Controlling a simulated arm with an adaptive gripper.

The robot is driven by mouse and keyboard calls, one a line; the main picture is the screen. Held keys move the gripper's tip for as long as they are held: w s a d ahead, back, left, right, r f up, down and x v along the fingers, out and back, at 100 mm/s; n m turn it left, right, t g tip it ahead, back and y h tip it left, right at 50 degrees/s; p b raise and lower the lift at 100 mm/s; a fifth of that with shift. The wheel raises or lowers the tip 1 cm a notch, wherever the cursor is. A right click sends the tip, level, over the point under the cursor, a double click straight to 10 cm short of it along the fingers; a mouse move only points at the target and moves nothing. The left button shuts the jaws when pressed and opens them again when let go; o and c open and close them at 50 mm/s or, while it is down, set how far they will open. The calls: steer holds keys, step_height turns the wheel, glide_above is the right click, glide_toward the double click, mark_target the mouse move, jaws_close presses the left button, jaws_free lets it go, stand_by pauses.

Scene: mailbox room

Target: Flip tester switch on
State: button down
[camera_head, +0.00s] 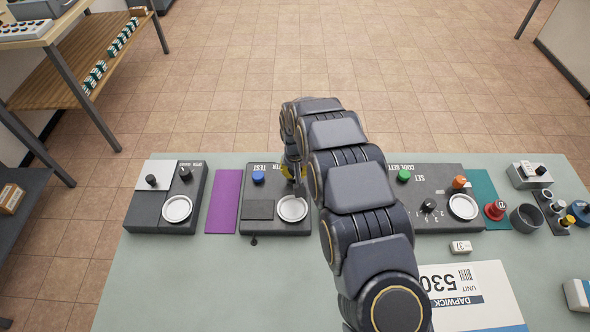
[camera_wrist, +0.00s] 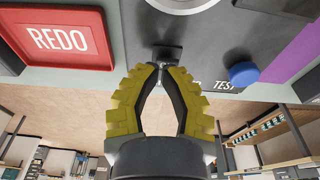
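The tester (camera_head: 273,222) is a dark grey box in the middle of the table, with a blue button (camera_head: 258,177), a white round dish (camera_head: 292,208) and the word TEST. In the wrist view it shows as a dark panel with the blue button (camera_wrist: 243,74) at right. A small black switch (camera_wrist: 167,52) sticks out of the panel. My gripper (camera_wrist: 160,70) has yellow ridged fingers whose tips come close together right at the switch. Whether they grip it or just flank it cannot be told. In the head view my arm hides most of my gripper (camera_head: 293,172).
A red REDO tray (camera_wrist: 58,38) lies close left of my gripper in the wrist view. A purple mat (camera_head: 223,201) and another dark device (camera_head: 165,205) are left of the tester. A device with a green button (camera_head: 403,176) stands right, partly behind my arm.

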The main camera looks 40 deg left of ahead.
steer(key=shift+s+d+f+t+y, duration=0.15)
steer(key=shift+d+f+t+y, duration=0.05)
steer(key=shift+f+t+y, duration=0.25)
steer(key=shift+a, duration=0.1)
steer(key=shift+r, duration=0.1)
steer(key=shift+w+a+r, duration=0.25)
steer(key=shift+w+a, duration=0.3)
steer(key=shift+r, duration=0.3)
steer(key=v, duration=0.4)
steer(key=shift+w+a+r, duration=0.25)
steer(key=shift+r, duration=0.05)
steer(key=s+d+v, duration=0.1)
steer(key=v, duration=0.7)
steer(key=shift+s+d, duration=0.25)
